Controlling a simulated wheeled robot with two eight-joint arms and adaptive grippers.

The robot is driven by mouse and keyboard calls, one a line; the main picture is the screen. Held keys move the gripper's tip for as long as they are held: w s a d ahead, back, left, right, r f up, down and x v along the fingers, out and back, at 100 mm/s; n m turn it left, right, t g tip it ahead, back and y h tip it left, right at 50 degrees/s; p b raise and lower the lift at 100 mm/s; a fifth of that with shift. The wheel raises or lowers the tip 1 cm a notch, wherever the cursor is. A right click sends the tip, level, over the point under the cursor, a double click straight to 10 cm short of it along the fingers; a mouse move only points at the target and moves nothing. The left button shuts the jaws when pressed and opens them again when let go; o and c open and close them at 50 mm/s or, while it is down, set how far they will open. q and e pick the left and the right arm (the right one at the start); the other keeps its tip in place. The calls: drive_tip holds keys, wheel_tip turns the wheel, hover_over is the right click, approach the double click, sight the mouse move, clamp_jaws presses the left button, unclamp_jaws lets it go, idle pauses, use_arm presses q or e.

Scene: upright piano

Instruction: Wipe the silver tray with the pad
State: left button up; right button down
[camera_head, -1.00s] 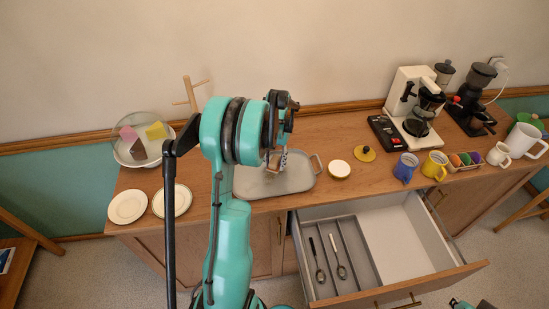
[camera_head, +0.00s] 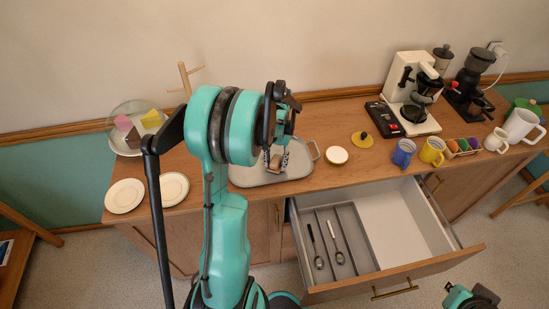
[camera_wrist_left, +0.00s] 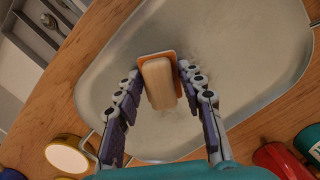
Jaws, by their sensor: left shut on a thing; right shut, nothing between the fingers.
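The silver tray (camera_head: 298,172) lies on the wooden sideboard, and it fills much of the left wrist view (camera_wrist_left: 240,75), with dull smudges on its surface. My left gripper (camera_head: 276,163) is over the tray. In the left wrist view its two fingers (camera_wrist_left: 158,85) are shut on the pad (camera_wrist_left: 159,83), a pale wooden-looking block with an orange edge. The pad is at or just above the tray surface; I cannot tell whether it touches. My right gripper (camera_head: 471,298) shows at the bottom right of the head view, shut and empty, far from the tray.
An open drawer (camera_head: 400,220) with spoons juts out in front. Left of the tray are two plates (camera_head: 125,196) and a glass bowl (camera_head: 113,132) with sponges.

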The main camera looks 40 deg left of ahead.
sight(272, 175)
use_arm(q)
drive_tip(key=shift+s+d, duration=0.85)
drive_tip(key=shift+d, duration=0.2)
drive_tip(key=shift+s+a+f, duration=0.1)
drive_tip(key=shift+s+a, duration=0.45)
drive_tip(key=shift+s, duration=0.15)
drive_tip(key=shift+w+a+b, duration=0.15)
drive_tip(key=shift+w+a, duration=0.6)
drive_tip(key=shift+a, duration=0.2)
drive_tip(key=shift+w+a+b, duration=0.1)
drive_tip(key=shift+w+a, duration=0.6)
drive_tip(key=shift+a, duration=0.3)
drive_tip(key=shift+w+a+b, duration=0.15)
drive_tip(key=shift+w+a, duration=0.6)
drive_tip(key=shift+a, duration=0.2)
drive_tip(key=shift+w+a, duration=0.5)
drive_tip(key=shift+a, duration=0.2)
drive_tip(key=shift+w+a, duration=0.5)
drive_tip(key=shift+a, duration=0.15)
drive_tip(key=shift+a+r+p, duration=0.1)
drive_tip(key=shift+r+p, duration=0.25)
drive_tip(key=shift+r, duration=0.2)
drive_tip(key=shift+r+p, duration=1.55)
drive_tip(key=shift+r, duration=0.9)
